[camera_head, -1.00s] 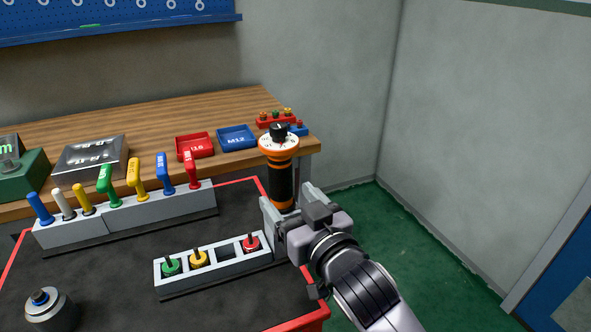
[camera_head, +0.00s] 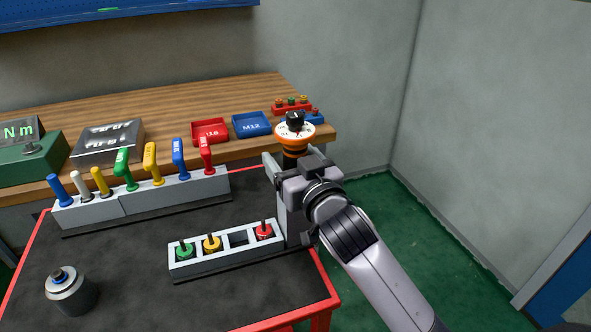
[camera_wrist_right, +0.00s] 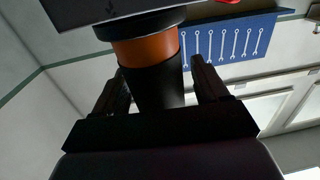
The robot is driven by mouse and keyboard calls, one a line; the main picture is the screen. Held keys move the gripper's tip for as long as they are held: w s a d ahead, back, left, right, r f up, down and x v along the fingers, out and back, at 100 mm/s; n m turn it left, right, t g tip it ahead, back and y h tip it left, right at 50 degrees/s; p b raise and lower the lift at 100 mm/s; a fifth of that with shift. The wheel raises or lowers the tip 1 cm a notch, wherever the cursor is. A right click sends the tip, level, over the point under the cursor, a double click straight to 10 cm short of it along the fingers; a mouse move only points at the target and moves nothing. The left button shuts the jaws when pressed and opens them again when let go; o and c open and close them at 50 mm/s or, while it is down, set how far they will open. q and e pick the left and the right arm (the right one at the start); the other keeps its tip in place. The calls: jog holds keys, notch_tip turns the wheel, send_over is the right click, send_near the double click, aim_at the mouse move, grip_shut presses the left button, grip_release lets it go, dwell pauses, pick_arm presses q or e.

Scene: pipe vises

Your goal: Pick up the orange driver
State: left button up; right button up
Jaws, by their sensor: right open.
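The orange driver (camera_head: 295,137) is upright at the far right corner of the black-topped cart, with a white dial face, a black knob and an orange collar. My right gripper hides most of its lower body in the head view. My right gripper (camera_head: 292,166) is open, just below the dial head. In the right wrist view, its fingers (camera_wrist_right: 160,80) stand on either side of the driver's black body (camera_wrist_right: 158,88), below the orange band. A gap shows at the right finger; contact at the left finger is unclear. My left gripper is not in view.
A grey rack (camera_head: 150,198) with several coloured handles stands behind a smaller block (camera_head: 228,257) holding green, yellow and red pieces. A grey cylinder (camera_head: 72,290) stands at the front left. Red (camera_head: 210,131) and blue (camera_head: 251,124) trays lie on the wooden bench (camera_head: 190,97).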

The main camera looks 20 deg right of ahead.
jog(key=c, duration=1.2)
jog(key=shift+r, duration=0.15)
grip_shut()
jog(key=shift+r, duration=0.1)
notch_tip(320, 180, up, 20)
jog(key=p, duration=0.2)
jog(key=shift+p, duration=0.4)
jog(key=shift+s+f, duration=0.1)
jog(key=shift+f, duration=0.1)
